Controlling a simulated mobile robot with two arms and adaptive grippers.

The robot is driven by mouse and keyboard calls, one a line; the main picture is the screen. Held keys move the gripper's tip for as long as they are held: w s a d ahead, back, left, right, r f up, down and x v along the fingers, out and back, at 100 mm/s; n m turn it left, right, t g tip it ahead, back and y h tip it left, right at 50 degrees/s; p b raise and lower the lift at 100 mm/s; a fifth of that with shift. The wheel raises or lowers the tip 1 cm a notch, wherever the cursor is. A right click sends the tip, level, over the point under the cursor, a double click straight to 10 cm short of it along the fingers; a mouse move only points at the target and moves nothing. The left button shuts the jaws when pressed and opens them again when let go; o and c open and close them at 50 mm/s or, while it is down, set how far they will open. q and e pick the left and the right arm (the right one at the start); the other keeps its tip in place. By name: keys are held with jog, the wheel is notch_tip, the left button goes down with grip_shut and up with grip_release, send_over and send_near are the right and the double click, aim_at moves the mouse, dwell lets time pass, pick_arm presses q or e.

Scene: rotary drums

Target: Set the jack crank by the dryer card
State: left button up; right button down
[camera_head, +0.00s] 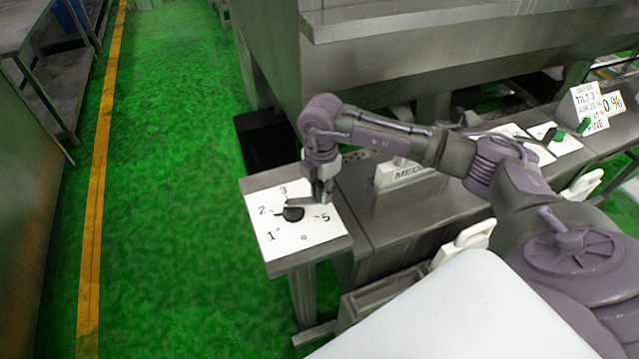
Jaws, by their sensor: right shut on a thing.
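The jack crank (293,213) has a dark round hub on a white dial plate (262,222) with the figures 1, 2, 3 and 5 readable around it. A grey bar runs from the hub toward the upper right, to my right gripper (323,196). That gripper points down and is shut on the crank's handle end, between the 3 and the 5; it hides that part of the dial. My left gripper is out of view.
The dial lies on a small metal stand (308,258). Green and dark levers (556,134) are on the bench at right. Open green floor (170,200) lies left.

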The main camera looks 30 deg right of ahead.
jog(key=shift+s+a+m, duration=0.25)
jog(key=shift+s+m, duration=0.1)
jog(key=shift+m, duration=0.45)
jog(key=shift+s+a+m, duration=0.25)
jog(key=shift+s+m, duration=0.1)
jog(key=shift+m, duration=0.45)
jog(key=c, duration=0.9)
grip_release()
jog(key=shift+s, duration=0.1)
notch_tip(320, 180, up, 12)
